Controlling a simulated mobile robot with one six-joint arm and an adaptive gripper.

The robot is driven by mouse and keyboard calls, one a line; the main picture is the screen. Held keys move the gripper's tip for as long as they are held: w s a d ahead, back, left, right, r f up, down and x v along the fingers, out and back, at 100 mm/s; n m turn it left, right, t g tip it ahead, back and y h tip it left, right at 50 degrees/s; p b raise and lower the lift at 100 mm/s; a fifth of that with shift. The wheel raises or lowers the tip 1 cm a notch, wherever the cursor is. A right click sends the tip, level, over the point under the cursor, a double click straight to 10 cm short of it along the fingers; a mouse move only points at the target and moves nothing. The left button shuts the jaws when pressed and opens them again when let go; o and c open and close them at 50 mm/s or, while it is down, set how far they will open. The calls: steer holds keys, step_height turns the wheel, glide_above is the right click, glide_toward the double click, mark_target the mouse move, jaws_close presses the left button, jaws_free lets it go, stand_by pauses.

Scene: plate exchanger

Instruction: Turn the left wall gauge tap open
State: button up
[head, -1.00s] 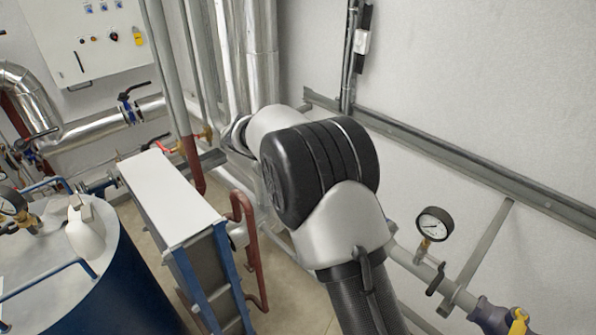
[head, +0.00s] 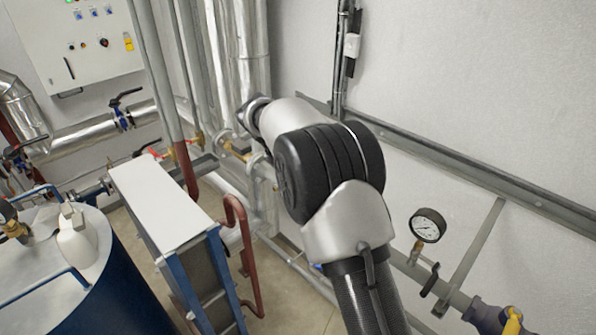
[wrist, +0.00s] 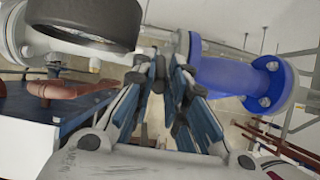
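A wall gauge (head: 427,225) with a white dial stands on the wall pipe at the right of the head view. A tap with a dark lever (head: 430,280) is below it. I cannot tell whether this is the left gauge. In the wrist view a large black-rimmed round body (wrist: 85,18), perhaps a gauge seen close, fills the top left. My gripper (wrist: 169,75) shows in the wrist view with its fingers partly apart and a narrow gap between the tips. I see nothing clearly held. My arm hides the gripper in the head view.
A blue flanged pipe (wrist: 225,75) lies just right of the fingers. A plate exchanger with a white top (head: 160,205) and a blue tank (head: 115,285) stand at left. A grey rail (head: 470,175) crosses the wall. Red pipes (head: 240,245) rise beside the exchanger.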

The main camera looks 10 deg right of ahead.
steer(key=o, duration=0.4)
stand_by(0.3)
